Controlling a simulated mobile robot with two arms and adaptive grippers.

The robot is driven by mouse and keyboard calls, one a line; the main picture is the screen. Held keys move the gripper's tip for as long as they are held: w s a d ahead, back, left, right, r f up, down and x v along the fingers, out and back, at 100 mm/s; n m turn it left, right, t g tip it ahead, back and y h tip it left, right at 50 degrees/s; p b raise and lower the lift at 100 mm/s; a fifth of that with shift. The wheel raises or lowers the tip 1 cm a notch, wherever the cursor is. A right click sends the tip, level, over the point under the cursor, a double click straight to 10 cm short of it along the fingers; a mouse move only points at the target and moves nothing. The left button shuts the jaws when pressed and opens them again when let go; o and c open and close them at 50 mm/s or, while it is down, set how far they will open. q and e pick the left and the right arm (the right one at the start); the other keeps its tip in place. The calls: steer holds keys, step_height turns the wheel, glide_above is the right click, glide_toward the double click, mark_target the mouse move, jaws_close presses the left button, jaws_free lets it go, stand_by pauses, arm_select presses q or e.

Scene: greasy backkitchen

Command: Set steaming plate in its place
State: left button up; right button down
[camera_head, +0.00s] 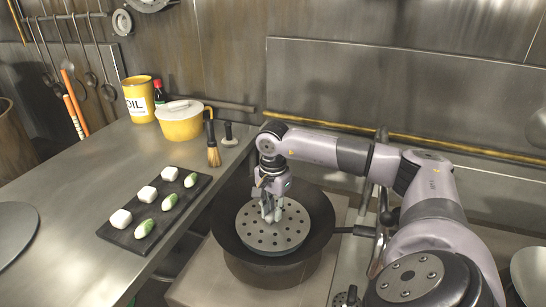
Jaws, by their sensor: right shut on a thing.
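The steaming plate (262,238) is a round grey metal disc with many holes. It shows inside the dark wok (317,241), within its rim. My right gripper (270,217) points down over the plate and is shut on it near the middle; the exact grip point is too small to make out. I cannot tell whether the plate rests on the wok's wall or hangs just above it. My left gripper is not in view.
A dark tray (189,199) with white buns and green-white pieces lies on the steel counter (75,183) at left. A yellow pot (180,124), oil can (139,100) and brush (213,152) stand behind. The wok's handle (358,231) points right.

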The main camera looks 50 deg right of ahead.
steer(key=shift+a+f+b, duration=0.1)
steer(key=shift+f+b, duration=0.45)
steer(key=shift+f, duration=0.3)
steer(key=shift+a+f, duration=0.1)
steer(key=shift+f, duration=0.1)
steer(key=shift+s+f, duration=0.1)
steer(key=shift+f, duration=0.05)
steer(key=shift+r+p, duration=0.6)
steer(key=shift+r, duration=0.65)
steer(key=shift+w+d+r, duration=0.1)
steer(key=shift+w+d, duration=0.1)
steer(key=shift+d, duration=0.05)
steer(key=shift+f, duration=0.2)
